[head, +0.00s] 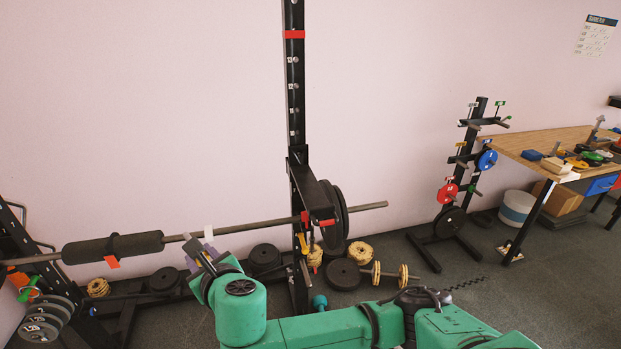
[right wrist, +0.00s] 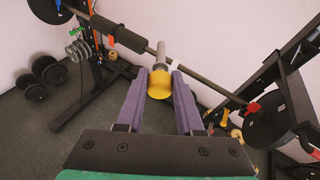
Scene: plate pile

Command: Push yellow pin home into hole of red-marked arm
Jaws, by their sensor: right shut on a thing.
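The yellow pin (right wrist: 159,84) has a yellow head and a grey shaft that points away from the gripper. My right gripper (right wrist: 159,80) is shut on its head, between two purple fingers. In the head view my right gripper (head: 200,247) is left of the rack upright, near the barbell bar; the pin is hard to make out there. The red-marked arm (head: 317,200) is a black arm with red marks on the upright, to the right of the gripper and apart from it. I cannot make out its hole. My left gripper is not in view.
A barbell (head: 230,228) with a black pad (head: 112,247) crosses the rack close to my gripper. The black upright (head: 296,120) and black plates (head: 334,215) stand to its right. Weights lie along the wall. A plate tree (head: 466,165) and wooden table (head: 530,145) are farther right.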

